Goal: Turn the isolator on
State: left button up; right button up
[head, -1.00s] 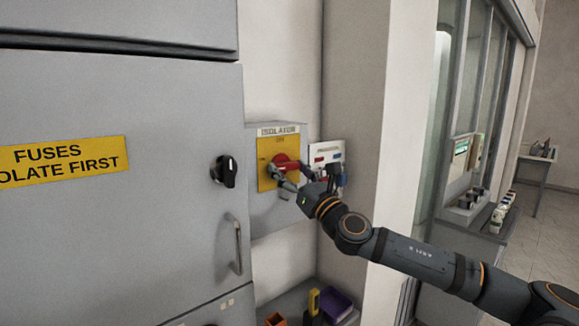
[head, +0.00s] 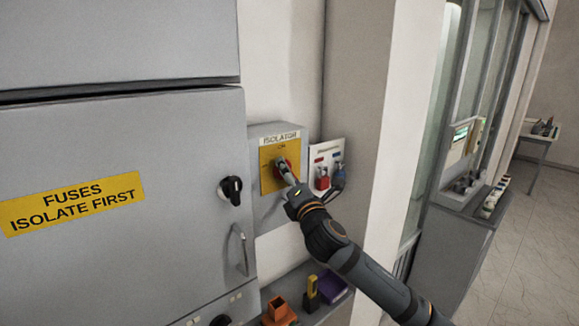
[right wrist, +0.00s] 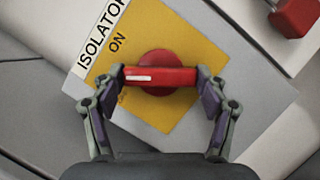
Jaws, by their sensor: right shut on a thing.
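The isolator (head: 263,195) is a grey wall box with a yellow plate (head: 267,180) and a red rotary handle, mostly hidden by my gripper in the head view. In the right wrist view the red handle (right wrist: 180,77) lies across its round red hub. Its end with the white mark points between the ON label (right wrist: 118,43) and a second, partly hidden label. My right gripper (right wrist: 160,84) is shut on the handle, one finger at each end. It also shows in the head view (head: 284,168). My left gripper is out of view.
Left of the isolator is a grey cabinet (head: 110,245) with a black knob (head: 231,190) and a bar handle (head: 243,248). Right of it a white board (head: 325,158) holds red and blue padlocks. Below, a shelf carries an orange holder (head: 280,310) and a purple bin (head: 331,288).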

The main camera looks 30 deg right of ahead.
jog(key=shift+r+m+g+h+p, duration=0.15)
jog(key=shift+m+g+p, duration=0.55)
jog(key=shift+m, duration=1.1)
jog(key=shift+r+m+g+h+p, duration=0.15)
jog(key=shift+m+g+p, duration=0.5)
jog(key=shift+m, duration=1.15)
jog(key=shift+f, duration=0.15)
jog(key=o, duration=1.1)
jog(key=shift+o, duration=0.2)
jog(key=shift+s, duration=0.1)
jog(key=v, duration=0.7)
